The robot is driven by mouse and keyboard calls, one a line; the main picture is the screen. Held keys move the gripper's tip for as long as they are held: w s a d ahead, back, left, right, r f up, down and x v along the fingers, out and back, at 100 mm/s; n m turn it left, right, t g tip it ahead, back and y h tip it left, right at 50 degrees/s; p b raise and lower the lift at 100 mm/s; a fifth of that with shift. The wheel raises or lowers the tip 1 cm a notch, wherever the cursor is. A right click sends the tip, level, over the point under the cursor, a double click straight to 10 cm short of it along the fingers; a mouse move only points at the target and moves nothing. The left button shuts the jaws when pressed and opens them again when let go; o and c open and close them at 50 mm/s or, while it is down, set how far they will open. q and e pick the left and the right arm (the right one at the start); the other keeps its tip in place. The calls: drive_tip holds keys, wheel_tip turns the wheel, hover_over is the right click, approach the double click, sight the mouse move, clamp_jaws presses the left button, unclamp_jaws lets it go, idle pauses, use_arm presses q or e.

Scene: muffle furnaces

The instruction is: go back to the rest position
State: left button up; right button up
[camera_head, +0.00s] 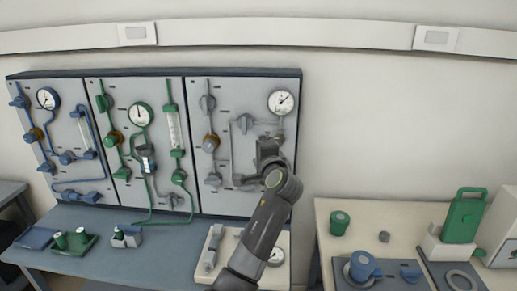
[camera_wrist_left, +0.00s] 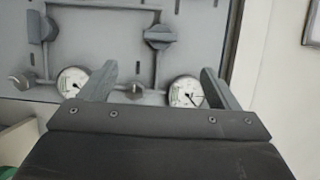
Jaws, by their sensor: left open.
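My left gripper (camera_head: 268,150) is raised in front of the grey right-hand panel (camera_head: 222,115) in the head view, near that panel's right edge. In the left wrist view, the two fingers of the left gripper (camera_wrist_left: 158,82) stand wide apart with nothing between them. Behind the fingers are grey pipes, a dark valve knob (camera_wrist_left: 159,37) and two round gauges, one at the left (camera_wrist_left: 71,81) and one at the right (camera_wrist_left: 185,91). I cannot tell how near the fingers are to the panel. My right gripper is not in view.
Blue and green piped panels (camera_head: 60,140) stand left of the grey one. A blue-grey table (camera_head: 160,262) below holds small trays and a pale board (camera_head: 226,240). At right, a beige table (camera_head: 345,255) carries green and blue containers.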

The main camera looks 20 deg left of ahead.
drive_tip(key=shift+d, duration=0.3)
